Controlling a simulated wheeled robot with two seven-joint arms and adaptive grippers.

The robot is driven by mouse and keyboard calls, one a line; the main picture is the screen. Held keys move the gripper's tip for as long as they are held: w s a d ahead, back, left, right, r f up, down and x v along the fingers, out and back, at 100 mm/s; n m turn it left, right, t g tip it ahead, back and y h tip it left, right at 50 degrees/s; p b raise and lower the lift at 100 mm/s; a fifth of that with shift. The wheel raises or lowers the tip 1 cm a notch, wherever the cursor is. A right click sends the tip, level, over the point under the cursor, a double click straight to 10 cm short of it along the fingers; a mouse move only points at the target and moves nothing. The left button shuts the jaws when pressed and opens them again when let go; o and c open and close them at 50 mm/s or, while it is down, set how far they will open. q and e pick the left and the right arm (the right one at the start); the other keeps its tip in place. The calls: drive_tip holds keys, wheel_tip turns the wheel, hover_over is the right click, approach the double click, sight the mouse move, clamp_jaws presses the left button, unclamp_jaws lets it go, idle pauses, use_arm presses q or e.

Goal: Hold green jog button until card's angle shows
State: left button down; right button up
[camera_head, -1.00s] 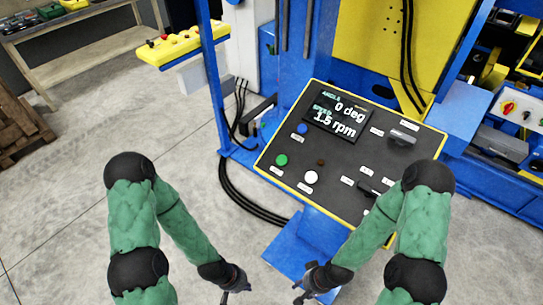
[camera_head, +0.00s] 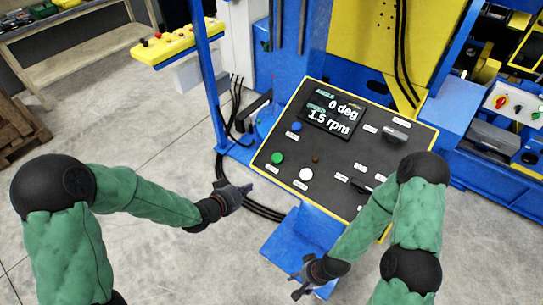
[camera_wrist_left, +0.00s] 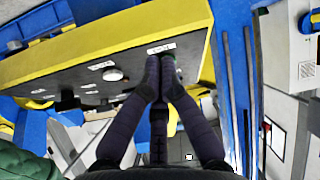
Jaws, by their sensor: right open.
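The green button (camera_head: 277,158) is on the left of the black control panel (camera_head: 340,165), beside a white button (camera_head: 306,174). The panel's display (camera_head: 331,113) reads 0 deg and 1.5 rpm. My left gripper (camera_head: 248,187) is just off the panel's lower left edge, close to the green button but apart from it in the head view. In the left wrist view its two fingertips (camera_wrist_left: 160,72) are together with nothing seen between them, and they largely hide the green button. My right gripper (camera_head: 293,285) is open and empty below the panel. I cannot make out a card with an angle.
The panel also bears a blue button (camera_head: 296,126), a small dark reddish button (camera_head: 316,159) and a grey knob (camera_head: 396,135). A blue post (camera_head: 208,80) and black cables (camera_head: 262,208) are left of the panel. A yellow control box (camera_head: 178,43) stands further back.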

use_arm(q)
wheel_tip(320, 180, up, 9)
drive_tip(key=w+d+m+t+h, duration=0.1)
drive_tip(key=m, duration=0.1)
drive_tip(key=shift+w+d+r+m+t+h, duration=0.15)
drive_tip(key=shift+w+m+t+h, duration=0.15)
drive_tip(key=shift+t+h, duration=0.1)
drive_tip(key=b, duration=0.1)
approach(279, 153)
drive_tip(key=w+d+r, duration=0.1)
drive_tip(key=w+d, duration=0.1)
drive_tip(key=w, duration=0.1)
drive_tip(key=shift+r, duration=0.4)
drive_tip(key=shift+w+d+f, duration=0.15)
drive_tip(key=shift+w+f, duration=0.05)
drive_tip(key=shift+f, duration=0.35)
drive_tip(key=shift+w+d+f, duration=0.15)
drive_tip(key=shift+f, duration=0.4)
drive_tip(key=shift+w+d+f+b, duration=0.2)
drive_tip(key=shift+w+f+b, duration=0.1)
drive_tip(key=shift+f, duration=0.3)
